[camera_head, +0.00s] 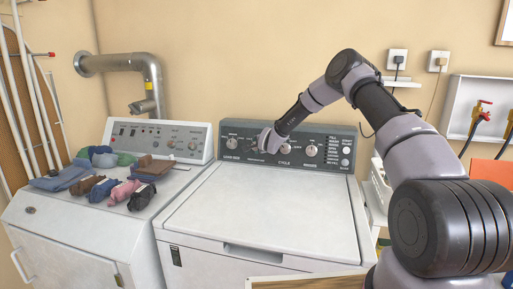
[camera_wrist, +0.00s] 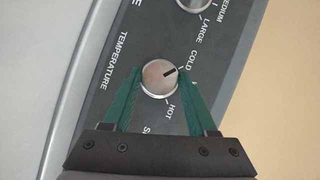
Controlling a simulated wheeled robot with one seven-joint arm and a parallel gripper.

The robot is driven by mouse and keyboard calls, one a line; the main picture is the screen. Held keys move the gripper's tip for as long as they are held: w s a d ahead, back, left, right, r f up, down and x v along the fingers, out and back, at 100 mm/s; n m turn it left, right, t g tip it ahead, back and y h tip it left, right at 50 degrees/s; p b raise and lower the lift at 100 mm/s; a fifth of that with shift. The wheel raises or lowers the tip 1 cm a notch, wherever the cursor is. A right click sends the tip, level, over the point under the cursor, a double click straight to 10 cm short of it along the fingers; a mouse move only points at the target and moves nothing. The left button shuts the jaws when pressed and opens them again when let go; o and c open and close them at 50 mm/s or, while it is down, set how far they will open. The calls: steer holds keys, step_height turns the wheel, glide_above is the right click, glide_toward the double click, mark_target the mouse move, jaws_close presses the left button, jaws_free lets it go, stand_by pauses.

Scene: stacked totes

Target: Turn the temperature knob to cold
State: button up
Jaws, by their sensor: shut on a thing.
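The temperature knob (camera_wrist: 158,80) is a round silver dial on the dark control panel, between my green fingers in the wrist view. HOT is printed below. My gripper (camera_wrist: 161,76) is shut on the knob, one finger on each side. In the head view my gripper (camera_head: 268,142) is at the white washer's control panel (camera_head: 262,130) and hides the temperature knob.
Other knobs sit on the panel: one (camera_head: 232,143) left of my gripper, others (camera_head: 311,151) to the right. The washer lid (camera_head: 262,210) is shut and clear. A dryer (camera_head: 65,235) at left carries several folded socks (camera_head: 100,190).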

steer(key=o, duration=1.4)
steer(key=shift+c, duration=0.2)
steer(key=v, duration=1)
steer(key=shift+s+r, duration=0.15)
steer(key=shift+s, duration=0.2)
steer(key=s+d+r+n+g, duration=0.2)
steer(key=s+d+r+n, duration=0.2)
steer(key=s+r, duration=0.6)
steer(key=s+d+r+n+g, duration=0.1)
steer(key=s+d+r+n, duration=0.3)
steer(key=s+r, duration=0.55)
steer(key=s+d+r+g, duration=0.1)
steer(key=s+d+r, duration=0.1)
steer(key=s, duration=0.7)
steer(key=s+d+r+n+g, duration=0.1)
steer(key=s+d+r, duration=0.1)
steer(key=s, duration=0.7)
steer(key=s+d+r+n, duration=0.1)
steer(key=s+d+r, duration=0.2)
steer(key=s, duration=0.7)
steer(key=shift+d+g+h, duration=0.4)
steer(key=shift+d, duration=0.3)
